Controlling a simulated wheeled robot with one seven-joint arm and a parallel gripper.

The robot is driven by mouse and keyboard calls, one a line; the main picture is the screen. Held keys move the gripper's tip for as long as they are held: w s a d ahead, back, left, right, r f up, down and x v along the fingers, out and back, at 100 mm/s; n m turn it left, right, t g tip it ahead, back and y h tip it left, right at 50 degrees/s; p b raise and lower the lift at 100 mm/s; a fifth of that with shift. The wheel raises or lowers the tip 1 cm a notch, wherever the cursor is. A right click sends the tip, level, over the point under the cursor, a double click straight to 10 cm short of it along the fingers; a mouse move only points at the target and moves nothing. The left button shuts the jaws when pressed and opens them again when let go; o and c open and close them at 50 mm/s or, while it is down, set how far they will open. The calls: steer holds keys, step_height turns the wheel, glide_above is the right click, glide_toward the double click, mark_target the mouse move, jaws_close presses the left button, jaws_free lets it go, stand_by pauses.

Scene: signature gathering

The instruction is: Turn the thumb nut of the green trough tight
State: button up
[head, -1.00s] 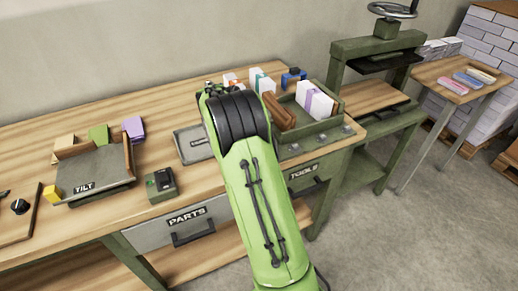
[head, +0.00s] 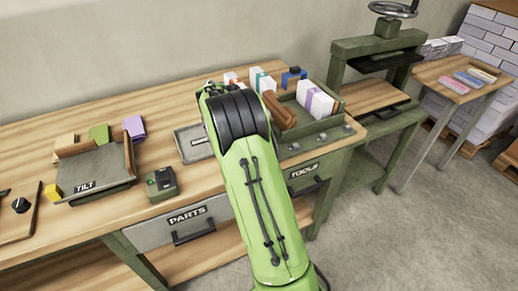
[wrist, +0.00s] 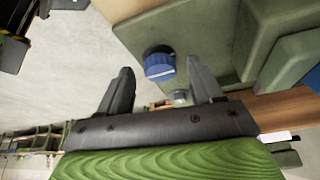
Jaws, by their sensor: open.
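The green trough (head: 309,133) stands at the right end of the workbench in the head view, with a white block with a purple band and brown pieces in it. In the wrist view, a round blue knob (wrist: 159,67) with a pale line across it sits on a green body (wrist: 205,32), apparently the thumb nut on the trough. My gripper (wrist: 160,76) is open, its two dark fingers to the left and right of the knob in the picture. I cannot tell whether they touch it. In the head view my arm hides the gripper.
A smaller grey knob (wrist: 180,96) shows near the right finger. A grey tray (head: 192,142) lies left of my arm. The TILT tray (head: 95,172) and a small green box (head: 161,184) are farther left. A green press (head: 375,48) stands to the right.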

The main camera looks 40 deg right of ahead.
steer(key=p+v, duration=0.6)
steer(key=v, duration=0.9)
steer(key=shift+r, duration=0.3)
steer(key=shift+w+a, duration=0.1)
steer(key=s+a+r+n+t+y, duration=0.2)
steer(key=s+a+r+n+t, duration=0.3)
steer(key=s+a+r+n, duration=0.5)
steer(key=s+a+f+n+t+y, duration=0.2)
steer(key=s+a+f+n, duration=0.3)
steer(key=s+a+n, duration=0.5)
steer(key=s+n, duration=0.3)
steer(key=s, duration=0.1)
steer(key=shift+f+n+t, duration=0.25)
steer(key=shift+n+t, duration=0.05)
steer(key=shift+s+a, duration=0.1)
steer(key=shift+a, duration=0.05)
